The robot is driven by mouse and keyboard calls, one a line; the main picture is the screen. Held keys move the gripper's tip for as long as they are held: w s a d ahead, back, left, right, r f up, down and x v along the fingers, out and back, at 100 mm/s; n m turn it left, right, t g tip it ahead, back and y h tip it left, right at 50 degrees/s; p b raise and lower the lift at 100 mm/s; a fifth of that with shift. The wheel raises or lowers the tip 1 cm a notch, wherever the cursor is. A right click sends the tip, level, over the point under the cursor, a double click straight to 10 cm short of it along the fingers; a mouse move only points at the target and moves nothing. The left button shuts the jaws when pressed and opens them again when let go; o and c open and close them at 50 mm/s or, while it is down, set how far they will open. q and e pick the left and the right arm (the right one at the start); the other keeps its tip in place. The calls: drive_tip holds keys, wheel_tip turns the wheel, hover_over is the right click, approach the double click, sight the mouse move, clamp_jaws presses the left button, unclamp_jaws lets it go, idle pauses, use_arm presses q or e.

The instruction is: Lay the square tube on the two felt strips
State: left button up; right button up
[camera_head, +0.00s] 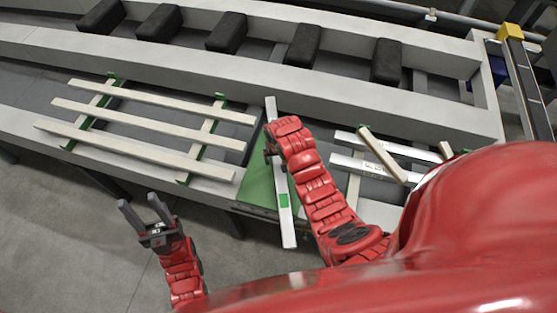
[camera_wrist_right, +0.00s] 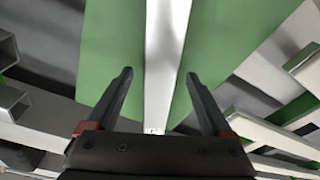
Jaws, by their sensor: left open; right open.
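A long pale square tube (camera_head: 285,220) with a green patch lies across a green sheet (camera_head: 257,185), its near end sticking out past the table edge. In the right wrist view the tube (camera_wrist_right: 165,60) runs between my two fingers. My right gripper (camera_wrist_right: 157,78) is open, one finger on each side of the tube, with gaps; its fingers are mostly hidden in the head view. Two narrow green strips, left (camera_head: 69,145) and right (camera_head: 184,179), show at the left under several pale bars (camera_head: 150,125). My left gripper (camera_head: 138,208) is open and empty over the floor.
Silver tubes (camera_head: 347,164) and a short wooden piece (camera_head: 382,155) lie right of my right arm. A pale beam (camera_head: 180,61) and several black blocks (camera_head: 303,45) run along the back. A yellow-capped post (camera_head: 510,31) stands at far right.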

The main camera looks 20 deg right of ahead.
drive_tip(key=shift+w+f, duration=0.15)
drive_tip(key=shift+f, duration=0.9)
clamp_jaws()
drive_tip(key=shift+r, duration=0.1)
idle(0.6)
